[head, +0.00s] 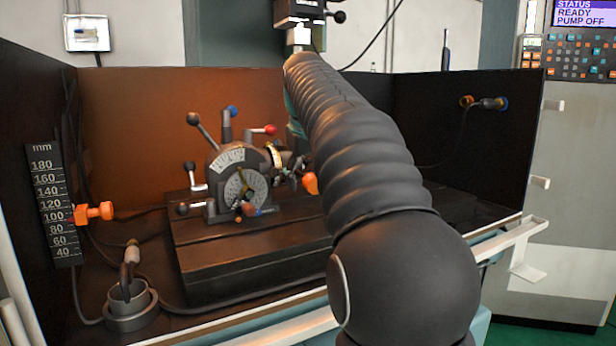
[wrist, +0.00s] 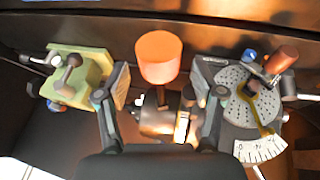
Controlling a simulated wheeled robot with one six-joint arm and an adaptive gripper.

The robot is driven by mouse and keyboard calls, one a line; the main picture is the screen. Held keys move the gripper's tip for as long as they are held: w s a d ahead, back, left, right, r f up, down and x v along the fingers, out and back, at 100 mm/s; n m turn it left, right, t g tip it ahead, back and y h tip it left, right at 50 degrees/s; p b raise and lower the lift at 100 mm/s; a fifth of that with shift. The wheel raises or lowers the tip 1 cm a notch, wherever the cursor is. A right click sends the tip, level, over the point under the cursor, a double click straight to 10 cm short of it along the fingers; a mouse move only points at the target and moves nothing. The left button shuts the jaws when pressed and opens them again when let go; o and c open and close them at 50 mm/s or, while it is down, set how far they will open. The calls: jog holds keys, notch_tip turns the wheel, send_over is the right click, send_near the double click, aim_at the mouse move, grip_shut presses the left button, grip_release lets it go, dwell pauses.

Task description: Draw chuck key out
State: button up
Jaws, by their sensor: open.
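An orange cylindrical head on a short dark stem, which looks like the chuck key (wrist: 158,57), is in the middle of the wrist view. Its stem runs down to the metal chuck area (wrist: 160,118); how deep it sits cannot be told. In the head view its orange end (head: 310,183) shows at the right of the indexing head (head: 240,175). My gripper (wrist: 160,82) is open, with one finger on each side of the orange head and a visible gap to both. In the head view my arm hides the gripper.
A graduated dial (wrist: 250,95) lies close beside the right finger, and a pale green block with a grey handle (wrist: 72,75) beside the left. Levers with red and blue knobs (head: 232,111) rise from the indexing head. Dark enclosure walls (head: 450,105) stand around.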

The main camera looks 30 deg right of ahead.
jog(key=shift+w+f, duration=0.1)
jog(key=shift+f, duration=0.1)
grip_shut()
jog(key=c, duration=1)
grip_release()
grip_shut()
jog(key=shift+r+g, duration=0.15)
jog(key=shift+g, duration=0.15)
jog(key=shift+r+g, duration=0.1)
jog(key=shift+g, duration=0.2)
jog(key=shift+s+d+b, duration=0.1)
jog(key=shift+s+b, duration=0.2)
jog(key=shift+s, duration=0.6)
